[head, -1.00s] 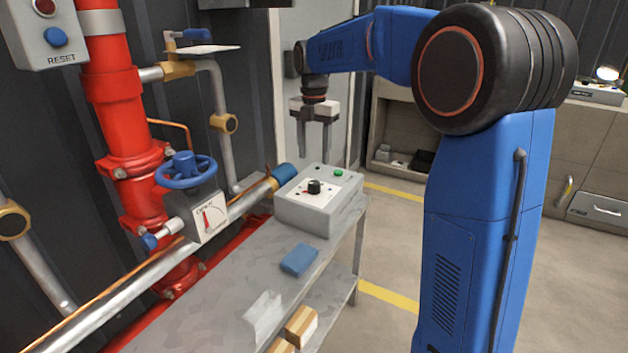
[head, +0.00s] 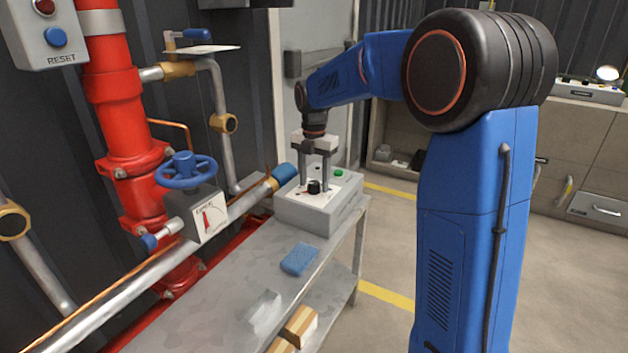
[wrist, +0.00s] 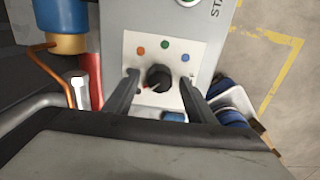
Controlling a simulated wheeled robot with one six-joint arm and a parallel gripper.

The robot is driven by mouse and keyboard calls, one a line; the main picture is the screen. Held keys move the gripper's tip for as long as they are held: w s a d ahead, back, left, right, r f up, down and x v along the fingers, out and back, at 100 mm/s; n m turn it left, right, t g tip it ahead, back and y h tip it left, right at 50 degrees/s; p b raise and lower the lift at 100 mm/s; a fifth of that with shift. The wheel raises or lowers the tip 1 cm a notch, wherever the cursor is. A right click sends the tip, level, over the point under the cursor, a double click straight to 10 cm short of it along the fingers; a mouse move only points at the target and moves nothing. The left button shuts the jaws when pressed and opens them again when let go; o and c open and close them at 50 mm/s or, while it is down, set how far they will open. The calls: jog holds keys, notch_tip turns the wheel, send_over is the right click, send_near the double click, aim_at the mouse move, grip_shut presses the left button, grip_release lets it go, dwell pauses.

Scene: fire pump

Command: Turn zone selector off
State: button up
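The zone selector is a black knob (head: 314,187) on a white plate on top of a grey control box (head: 322,217). The knob also shows in the wrist view (wrist: 158,77), with orange, green and blue dots around it and a red mark at its lower left. My gripper (head: 314,187) points down over the box, its fingers apart on either side of the knob. In the wrist view my gripper (wrist: 160,88) is open, with gaps between both fingers and the knob. Most of the lettering on the plate is hidden or too small to read.
The box stands on a grey metal bench (head: 232,290) with a blue sponge (head: 299,259). A green button (head: 339,173) is on the box near the knob. A pipe with a blue end (head: 284,173) lies close to the box's left. A red pipe and a blue handwheel (head: 186,170) stand further left.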

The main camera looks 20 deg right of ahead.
jog(key=c, duration=1)
